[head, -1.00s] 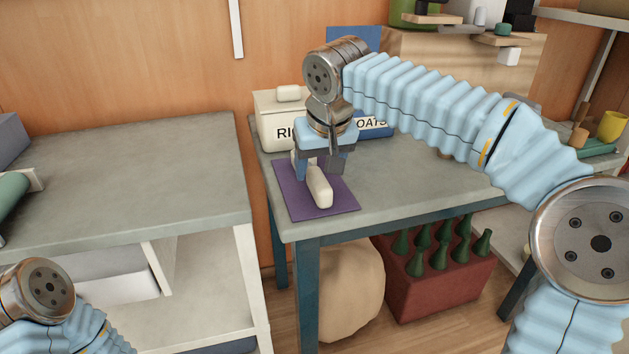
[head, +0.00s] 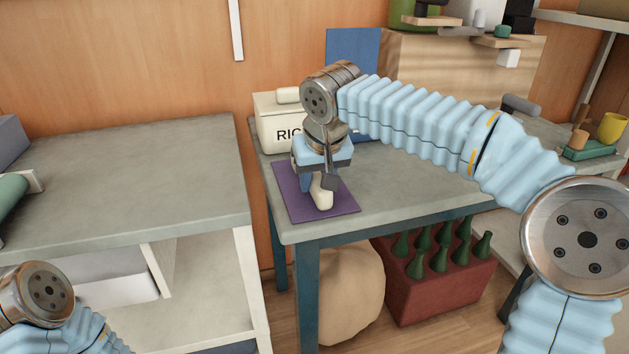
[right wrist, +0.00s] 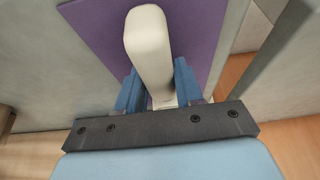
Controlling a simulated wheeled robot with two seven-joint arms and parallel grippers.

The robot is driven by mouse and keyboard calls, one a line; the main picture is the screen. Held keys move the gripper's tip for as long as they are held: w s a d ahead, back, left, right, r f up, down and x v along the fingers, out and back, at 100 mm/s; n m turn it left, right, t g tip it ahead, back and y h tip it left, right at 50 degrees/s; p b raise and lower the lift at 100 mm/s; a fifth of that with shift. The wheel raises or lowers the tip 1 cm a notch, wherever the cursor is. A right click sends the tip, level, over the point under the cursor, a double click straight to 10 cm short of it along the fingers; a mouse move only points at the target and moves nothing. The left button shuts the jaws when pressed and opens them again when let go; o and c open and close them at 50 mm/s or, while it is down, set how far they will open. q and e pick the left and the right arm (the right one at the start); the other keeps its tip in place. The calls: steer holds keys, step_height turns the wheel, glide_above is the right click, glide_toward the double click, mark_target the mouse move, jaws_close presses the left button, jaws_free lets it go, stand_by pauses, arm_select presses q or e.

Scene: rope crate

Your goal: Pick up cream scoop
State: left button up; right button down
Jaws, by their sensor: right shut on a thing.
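The cream scoop (head: 322,196) is over the purple mat (head: 342,201) on the grey table, with its pale handle end showing below my right gripper (head: 318,185). In the right wrist view the cream scoop (right wrist: 149,50) stands between the two blue fingers of my right gripper (right wrist: 152,95), which is shut on it. The rest of the scoop is hidden by the gripper. I cannot tell whether it touches the mat. Only a joint and sleeve of my left arm show at the lower left; its gripper is out of view.
A cream box lettered "RIC" (head: 275,119) stands behind my right gripper, with a blue panel (head: 352,52) at the back. A red crate of green bottles (head: 440,285) and a beige sack (head: 350,290) are below the table.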

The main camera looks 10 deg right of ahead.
steer(key=shift+r, duration=0.65)
steer(key=v, duration=0.2)
steer(key=a+v, duration=0.1)
steer(key=v, duration=0.2)
steer(key=s+p+v, duration=0.1)
steer(key=v, duration=0.2)
steer(key=shift+a+f, duration=0.1)
steer(key=shift+a, duration=0.05)
steer(key=s+a+r, duration=0.2)
steer(key=s+r, duration=0.2)
steer(key=s, duration=0.5)
steer(key=shift+s+r, duration=0.25)
steer(key=shift+s, duration=0.05)
steer(key=shift+a, duration=0.1)
